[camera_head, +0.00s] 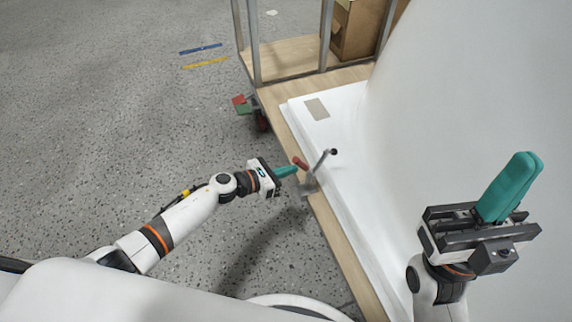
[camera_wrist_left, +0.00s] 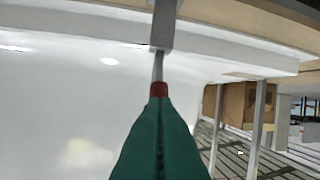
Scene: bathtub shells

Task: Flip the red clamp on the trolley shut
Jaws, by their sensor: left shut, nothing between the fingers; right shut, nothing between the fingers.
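The clamp sits on the trolley's wooden edge in the head view. Its red handle (camera_head: 300,162) points up and left, and its metal arm with a dark tip (camera_head: 333,152) slants up to the right. My left gripper (camera_head: 294,169) has its teal fingers shut and empty, right beside the red handle. In the left wrist view the red handle end (camera_wrist_left: 158,90) shows just beyond the teal fingertips (camera_wrist_left: 158,106); whether they touch I cannot tell. My right gripper (camera_head: 526,162) is shut and empty, with its fingers pointing up over the white shell at the right.
The trolley (camera_head: 343,245) has a wooden deck and metal posts (camera_head: 254,40). A large white shell (camera_head: 470,75) fills the right side, its rim along the deck edge. A cardboard box (camera_head: 357,30) stands at the back.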

